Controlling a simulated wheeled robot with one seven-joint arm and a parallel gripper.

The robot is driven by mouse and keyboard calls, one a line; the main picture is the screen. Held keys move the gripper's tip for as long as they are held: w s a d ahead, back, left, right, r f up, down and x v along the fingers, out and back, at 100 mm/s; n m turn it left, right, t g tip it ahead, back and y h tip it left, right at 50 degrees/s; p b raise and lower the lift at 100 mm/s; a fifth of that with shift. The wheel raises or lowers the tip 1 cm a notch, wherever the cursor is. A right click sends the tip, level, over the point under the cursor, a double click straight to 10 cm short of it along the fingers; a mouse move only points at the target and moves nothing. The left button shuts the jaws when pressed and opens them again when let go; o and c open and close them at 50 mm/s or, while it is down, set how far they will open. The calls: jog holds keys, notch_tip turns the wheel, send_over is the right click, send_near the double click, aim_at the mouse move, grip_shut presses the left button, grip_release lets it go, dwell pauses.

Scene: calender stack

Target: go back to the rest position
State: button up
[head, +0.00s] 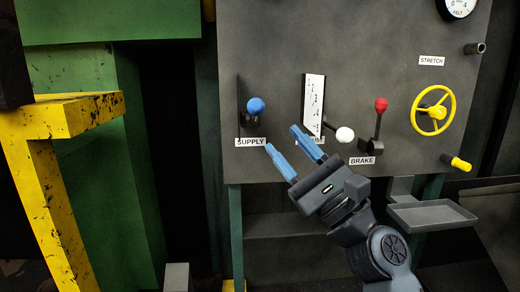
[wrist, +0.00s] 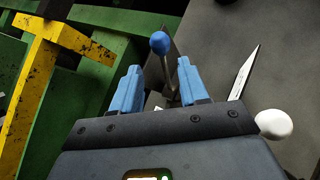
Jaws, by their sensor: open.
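My gripper (head: 296,151) is in front of the lower edge of the grey panel (head: 300,50). Its two blue fingers are apart with nothing between them. In the head view, the blue-knobbed supply lever (head: 256,106) is above and left of the fingertips. In the wrist view, the blue knob (wrist: 159,42) shows beyond and between the fingers (wrist: 157,85). The white-knobbed lever (head: 344,134) is just right of the fingers, below a white scale plate (head: 313,100). Its label is partly hidden by my gripper. The white knob also shows in the wrist view (wrist: 274,124).
The red-knobbed brake lever (head: 380,105) stands upright to the right. A small grey tray (head: 432,214) sits below. A yellow post (head: 55,150) and green frame (head: 135,170) stand at left.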

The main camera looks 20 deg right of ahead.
jog(key=s+f+n+g+h, duration=0.25)
jog(key=s+f, duration=0.25)
jog(key=f, duration=0.4)
jog(key=s+f+n+g+h, duration=0.1)
jog(key=s+f+h, duration=0.3)
jog(key=f, duration=0.6)
jog(key=s+f+n+g+h, duration=0.15)
jog(key=s+f+n, duration=0.25)
jog(key=s, duration=0.4)
jog(key=s+f+n+g+h, duration=0.1)
jog(key=s+f+n+h, duration=0.1)
jog(key=s+f+n, duration=0.35)
jog(key=s+a+r+n+g, duration=0.1)
jog(key=s+n, duration=0.4)
jog(key=s, duration=0.4)
jog(key=s+a+r+n+g, duration=0.15)
jog(key=s+n, duration=0.35)
jog(key=s, duration=0.5)
notch_tip(320, 180, up, 16)
jog(key=p, duration=1.5)
jog(key=shift+w+d+n+y+p, duration=0.2)
jog(key=shift+d+n+y+p, duration=0.1)
jog(key=shift+d, duration=0.15)
jog(key=shift+f, duration=0.1)
